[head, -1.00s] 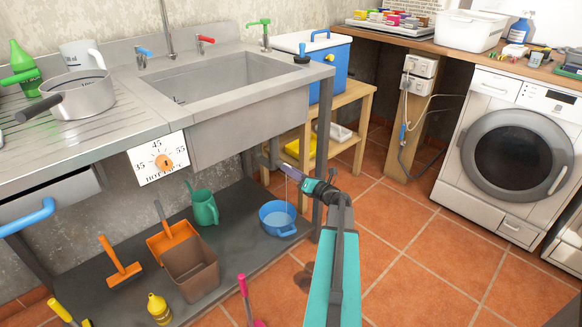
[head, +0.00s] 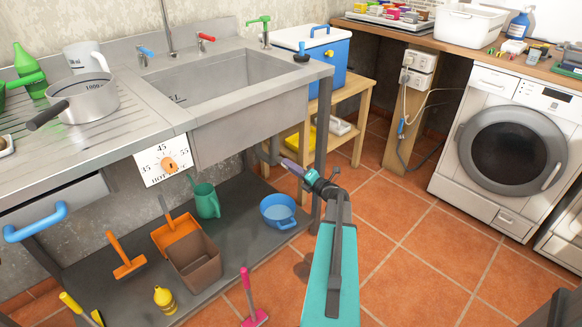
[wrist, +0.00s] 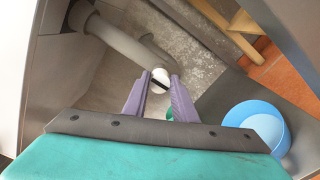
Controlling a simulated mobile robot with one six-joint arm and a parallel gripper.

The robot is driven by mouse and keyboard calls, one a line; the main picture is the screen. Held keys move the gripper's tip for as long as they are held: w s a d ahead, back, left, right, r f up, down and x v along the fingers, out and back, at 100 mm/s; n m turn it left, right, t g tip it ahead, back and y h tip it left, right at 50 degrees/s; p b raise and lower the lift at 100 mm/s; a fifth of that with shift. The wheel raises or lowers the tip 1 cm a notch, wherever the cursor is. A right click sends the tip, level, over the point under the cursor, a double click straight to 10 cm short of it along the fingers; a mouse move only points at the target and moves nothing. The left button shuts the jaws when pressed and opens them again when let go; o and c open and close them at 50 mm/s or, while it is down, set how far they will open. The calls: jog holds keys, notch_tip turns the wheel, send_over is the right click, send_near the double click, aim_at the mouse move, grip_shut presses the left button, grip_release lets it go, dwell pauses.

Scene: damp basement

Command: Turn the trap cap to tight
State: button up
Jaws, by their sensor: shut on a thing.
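The white trap cap (wrist: 160,73), with a dark bar across its face, sits at the low end of the grey trap pipe (wrist: 118,38) under the sink. My gripper (wrist: 158,83) has its purple fingers on either side of the cap and is shut on it. The cap itself is hidden there. A blue bowl (head: 278,211) stands on the lower shelf below the trap, also in the wrist view (wrist: 256,125).
The sink leg (head: 320,150) stands close right of my gripper. A wooden stand (head: 346,108) is behind it. A green watering can (head: 206,200), orange dustpan (head: 172,235) and brown bin (head: 194,262) occupy the shelf. Tiled floor (head: 410,265) is clear to the right.

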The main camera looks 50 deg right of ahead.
jog(key=o, duration=1)
jog(key=shift+o, duration=0.2)
jog(key=s+a+p, duration=0.1)
jog(key=s, duration=1.2)
jog(key=shift+s, duration=0.4)
